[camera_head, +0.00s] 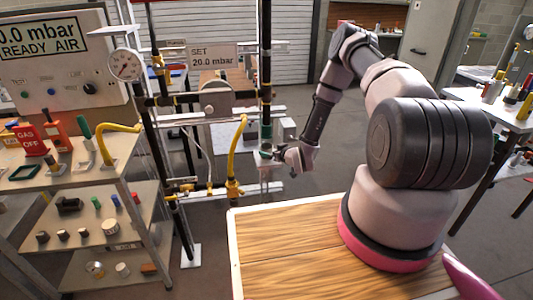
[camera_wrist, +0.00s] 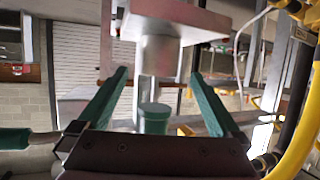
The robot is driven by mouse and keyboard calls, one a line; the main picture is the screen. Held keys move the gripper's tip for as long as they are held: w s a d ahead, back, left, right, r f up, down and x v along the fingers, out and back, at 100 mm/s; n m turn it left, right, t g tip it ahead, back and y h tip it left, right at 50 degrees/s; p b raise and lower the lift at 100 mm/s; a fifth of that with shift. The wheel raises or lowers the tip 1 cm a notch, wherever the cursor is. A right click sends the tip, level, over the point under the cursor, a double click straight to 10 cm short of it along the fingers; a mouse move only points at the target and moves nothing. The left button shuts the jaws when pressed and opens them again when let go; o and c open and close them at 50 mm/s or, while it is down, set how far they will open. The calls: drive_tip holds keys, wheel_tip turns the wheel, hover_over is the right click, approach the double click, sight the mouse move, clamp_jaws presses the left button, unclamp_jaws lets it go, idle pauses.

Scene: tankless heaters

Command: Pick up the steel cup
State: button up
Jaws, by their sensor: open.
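The wrist view looks upside down. In it a plain grey metal cylinder, which looks like the steel cup (camera_wrist: 157,56), stands against a flat plate (camera_wrist: 172,18). My gripper (camera_wrist: 158,73) is open, its two green fingers on either side of the cup with gaps. I cannot tell how far the cup sits between the tips. A green cylinder (camera_wrist: 154,118) lies in line with the cup, on the side away from the plate. In the head view my gripper (camera_head: 272,154) is at the pipe rig, just below a green collar (camera_head: 266,131); the cup is hard to make out there.
A yellow hose (camera_wrist: 299,120) runs close beside my gripper; a yellow hose also shows in the head view (camera_head: 236,160). Pipes and a gauge (camera_head: 124,65) stand left. A shelf unit (camera_head: 68,172) holds small parts. A wooden worktop (camera_head: 290,240) is bare in front.

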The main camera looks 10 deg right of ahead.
sight(270, 150)
drive_tip(key=x, duration=0.4)
drive_tip(key=shift+d+f, duration=0.15)
drive_tip(key=c, duration=1.3)
drive_tip(key=shift+c, duration=1)
